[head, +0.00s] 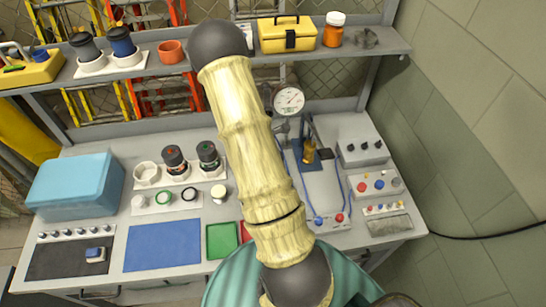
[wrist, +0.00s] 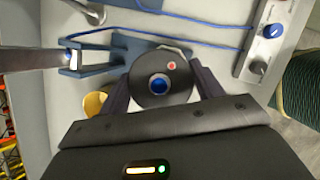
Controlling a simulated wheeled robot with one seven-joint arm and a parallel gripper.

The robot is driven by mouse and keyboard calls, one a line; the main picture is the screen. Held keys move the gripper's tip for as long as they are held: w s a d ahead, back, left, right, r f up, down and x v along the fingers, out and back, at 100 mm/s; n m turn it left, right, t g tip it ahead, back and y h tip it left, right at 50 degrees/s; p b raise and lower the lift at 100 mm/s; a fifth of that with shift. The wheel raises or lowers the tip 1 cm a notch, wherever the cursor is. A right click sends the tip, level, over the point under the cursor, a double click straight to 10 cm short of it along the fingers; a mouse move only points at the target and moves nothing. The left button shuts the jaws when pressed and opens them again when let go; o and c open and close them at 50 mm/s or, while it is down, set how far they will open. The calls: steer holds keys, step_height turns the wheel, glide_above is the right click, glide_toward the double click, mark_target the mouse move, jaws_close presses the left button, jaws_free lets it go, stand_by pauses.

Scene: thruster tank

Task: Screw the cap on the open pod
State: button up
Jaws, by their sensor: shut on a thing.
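In the wrist view my gripper (wrist: 161,90) has its two dark fingers closed on the sides of a dark round piece (wrist: 143,87). This piece has a blue centre and a small red dot. I see it end-on and cannot tell whether it is the pod or a cap. In the head view my gripper is hidden behind my arm. Two dark pods, one with a red mark (head: 175,161) and one with a green mark (head: 208,156), stand in a white rack (head: 153,185). A pale cap (head: 218,192) and rings, one green (head: 162,198), one black (head: 190,194), lie in front.
A fixture with a gauge (head: 289,99), a brass piece (head: 309,152) and blue tubing stands at centre right. A blue bracket (wrist: 110,52) is beside the held piece. Control boxes (head: 362,152) line the right edge. A blue mat (head: 163,244) is clear at front left.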

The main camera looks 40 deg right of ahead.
steer(key=shift+s, duration=0.1)
steer(key=shift+f+b, duration=0.45)
steer(key=shift+f, duration=0.15)
stand_by(0.5)
steer(key=shift+f+b, duration=1.05)
stand_by(1.0)
steer(key=o, duration=1.1)
steer(key=shift+c, duration=0.2)
steer(key=shift+r, duration=0.1)
steer(key=s+v, duration=0.1)
steer(key=v, duration=1.6)
steer(key=shift+w+p, duration=0.45)
steer(key=shift+w, duration=0.05)
steer(key=shift+a+r, duration=0.1)
